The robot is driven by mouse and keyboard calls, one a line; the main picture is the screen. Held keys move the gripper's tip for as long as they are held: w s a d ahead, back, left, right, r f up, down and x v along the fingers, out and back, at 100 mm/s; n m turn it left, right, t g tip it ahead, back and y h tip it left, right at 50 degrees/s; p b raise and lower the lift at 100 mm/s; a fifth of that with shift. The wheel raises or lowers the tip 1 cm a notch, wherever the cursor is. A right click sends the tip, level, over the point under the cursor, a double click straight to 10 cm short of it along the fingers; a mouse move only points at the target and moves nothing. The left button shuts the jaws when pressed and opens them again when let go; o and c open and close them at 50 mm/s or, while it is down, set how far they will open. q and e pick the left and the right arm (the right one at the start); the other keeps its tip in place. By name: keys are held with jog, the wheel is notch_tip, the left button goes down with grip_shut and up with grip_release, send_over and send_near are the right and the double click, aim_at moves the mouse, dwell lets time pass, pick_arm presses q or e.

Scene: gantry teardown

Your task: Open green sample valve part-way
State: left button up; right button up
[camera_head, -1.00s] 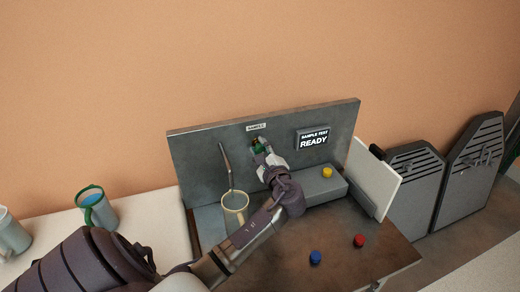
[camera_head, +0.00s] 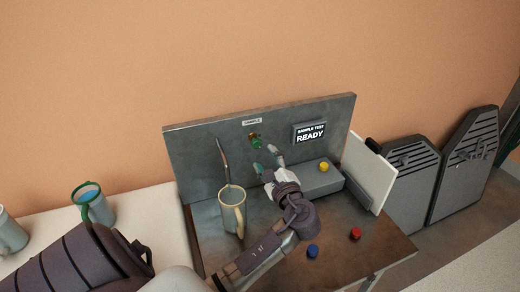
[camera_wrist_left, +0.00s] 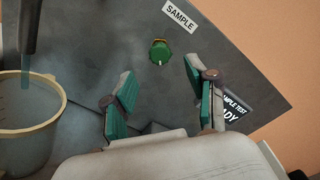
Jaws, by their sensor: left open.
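The green sample valve (camera_head: 255,142) is on the upright grey panel below the SAMPLE label (camera_head: 252,121). It also shows in the left wrist view (camera_wrist_left: 160,52), beyond the fingertips, with a small light mark on its face. My left gripper (camera_head: 265,158) is open and empty, a little below and in front of the valve and apart from it. In the left wrist view its two green-padded fingers (camera_wrist_left: 160,95) stand wide apart with nothing between them. A cream-rimmed cup (camera_head: 232,210) stands under the metal spout (camera_head: 224,160), left of my gripper. My right gripper is not in view.
A display (camera_head: 309,132) reads SAMPLE TEST READY, right of the valve. Yellow (camera_head: 324,167), blue (camera_head: 312,251) and red (camera_head: 355,233) knobs sit to the right. A white board (camera_head: 368,172) stands at the right edge. Mugs (camera_head: 93,203) stand at left.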

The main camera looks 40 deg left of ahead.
pick_arm(q)
jog(key=v, duration=0.4)
dwell(0.6)
